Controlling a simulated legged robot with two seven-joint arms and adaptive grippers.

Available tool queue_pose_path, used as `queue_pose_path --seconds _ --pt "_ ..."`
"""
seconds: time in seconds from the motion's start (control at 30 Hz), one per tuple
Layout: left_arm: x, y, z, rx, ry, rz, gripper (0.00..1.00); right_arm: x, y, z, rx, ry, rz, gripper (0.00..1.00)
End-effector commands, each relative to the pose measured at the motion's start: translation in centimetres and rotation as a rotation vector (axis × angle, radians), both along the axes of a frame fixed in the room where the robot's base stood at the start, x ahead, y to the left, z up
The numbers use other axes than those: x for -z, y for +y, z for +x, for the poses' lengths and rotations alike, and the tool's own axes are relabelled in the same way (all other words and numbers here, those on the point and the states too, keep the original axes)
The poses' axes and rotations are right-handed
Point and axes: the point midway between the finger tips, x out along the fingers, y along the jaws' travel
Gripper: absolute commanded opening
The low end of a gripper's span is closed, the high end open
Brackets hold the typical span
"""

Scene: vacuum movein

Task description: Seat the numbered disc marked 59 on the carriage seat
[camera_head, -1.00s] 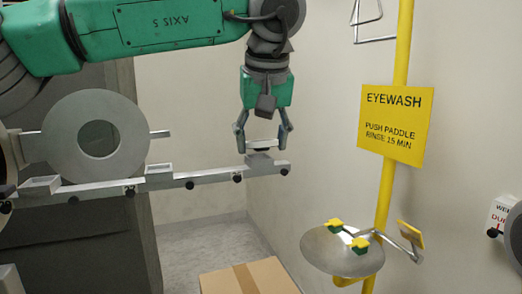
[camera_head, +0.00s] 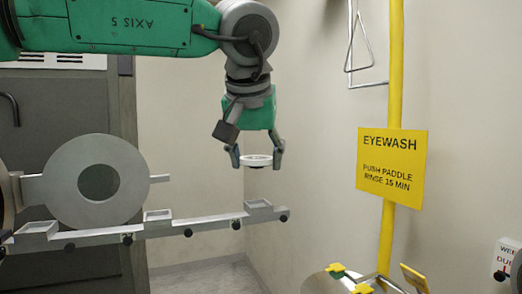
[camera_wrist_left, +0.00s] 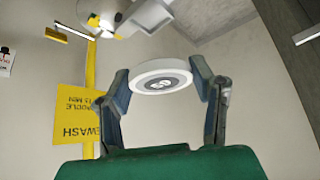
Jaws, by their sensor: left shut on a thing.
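My left gripper (camera_head: 257,155) is shut on a white disc (camera_head: 257,161), held level by its rim. In the left wrist view the disc (camera_wrist_left: 162,77) shows a dark centre with inverted digits that look like 59. A grey rail (camera_head: 185,229) runs below, carrying several shallow square seats. The end seat (camera_head: 258,206) is right under the disc, with a clear gap between them, and looks empty. The middle seat (camera_head: 157,215) and the left seat (camera_head: 38,228) also look empty. I cannot tell which is the carriage seat. My right gripper is not in view.
A large grey ring plate (camera_head: 65,183) stands behind the rail at left. A yellow pole (camera_head: 396,60) with an eyewash sign (camera_head: 391,168) and a metal basin (camera_head: 318,283) stands to the right. The space between rail end and pole is free.

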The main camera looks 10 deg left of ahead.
Motion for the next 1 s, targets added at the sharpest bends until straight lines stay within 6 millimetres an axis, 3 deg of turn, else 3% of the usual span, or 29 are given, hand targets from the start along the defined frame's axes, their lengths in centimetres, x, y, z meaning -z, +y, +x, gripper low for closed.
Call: queue_pose_path --seconds 0.37,0.6,1.0 --pt "2.4 0.0 -0.1 0.000 0.001 0.000 0.12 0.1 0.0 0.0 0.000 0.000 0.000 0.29" --pt "4.5 0.0 0.0 -0.001 -0.001 -0.002 0.12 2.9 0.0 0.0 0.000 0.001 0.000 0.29" --pt "4.9 0.0 -0.1 -0.001 0.000 -0.002 0.12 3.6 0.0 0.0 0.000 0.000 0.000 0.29"
